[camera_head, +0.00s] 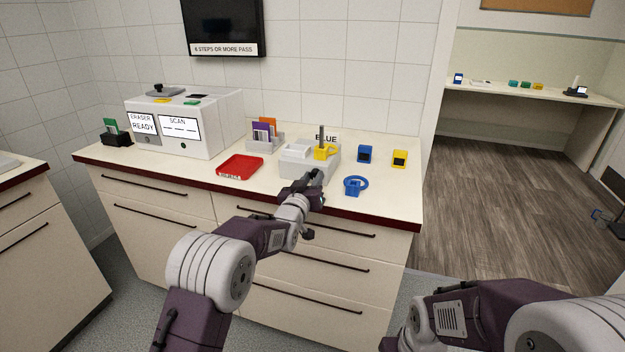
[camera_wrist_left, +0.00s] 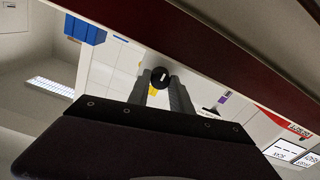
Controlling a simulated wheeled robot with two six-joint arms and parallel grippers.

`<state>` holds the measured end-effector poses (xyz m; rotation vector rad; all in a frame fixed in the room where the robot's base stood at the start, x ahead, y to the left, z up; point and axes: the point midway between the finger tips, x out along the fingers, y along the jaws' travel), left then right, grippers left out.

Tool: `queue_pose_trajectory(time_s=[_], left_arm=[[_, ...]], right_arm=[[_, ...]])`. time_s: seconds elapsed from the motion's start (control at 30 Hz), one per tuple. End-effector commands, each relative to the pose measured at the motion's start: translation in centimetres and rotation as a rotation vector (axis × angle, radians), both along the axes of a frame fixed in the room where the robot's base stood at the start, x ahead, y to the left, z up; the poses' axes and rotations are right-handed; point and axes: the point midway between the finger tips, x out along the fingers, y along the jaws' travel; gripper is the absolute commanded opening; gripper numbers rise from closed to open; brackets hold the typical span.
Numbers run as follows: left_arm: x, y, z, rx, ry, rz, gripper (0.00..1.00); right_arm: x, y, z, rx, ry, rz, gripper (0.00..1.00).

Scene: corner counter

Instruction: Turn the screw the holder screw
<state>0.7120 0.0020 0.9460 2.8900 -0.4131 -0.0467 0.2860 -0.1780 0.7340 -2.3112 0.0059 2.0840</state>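The grey-white holder (camera_head: 325,166) stands on the counter near its front edge, with a dark upright post (camera_head: 321,135) and a yellow part (camera_head: 324,152) on top. My left gripper (camera_head: 314,178) is at the front side of the holder. In the left wrist view, a round black screw knob (camera_wrist_left: 160,77) sits between the two fingertips. It fills the gap, and the fingers look closed on its sides. The gripper hides the knob in the head view. My right gripper is out of view; only right arm links show at the bottom right.
A red tray (camera_head: 240,167) lies left of the holder. A blue ring piece (camera_head: 355,185), a blue block (camera_head: 365,153) and a yellow block (camera_head: 400,158) are to its right. A white machine (camera_head: 190,122) stands at the back left. The counter's dark front edge (camera_head: 250,203) runs beneath my left wrist.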

Motion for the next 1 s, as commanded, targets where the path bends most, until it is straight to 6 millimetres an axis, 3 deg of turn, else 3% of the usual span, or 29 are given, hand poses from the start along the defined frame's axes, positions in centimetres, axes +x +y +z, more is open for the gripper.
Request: queue_pose_trajectory(time_s=[0.47,1.0], left_arm=[[0.0,0.0,-0.1,-0.098,0.032,0.000,0.00],[0.0,0.1,0.0,-0.560,0.182,0.001,0.00]], right_arm=[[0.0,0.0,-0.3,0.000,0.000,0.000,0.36],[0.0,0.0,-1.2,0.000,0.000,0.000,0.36]])
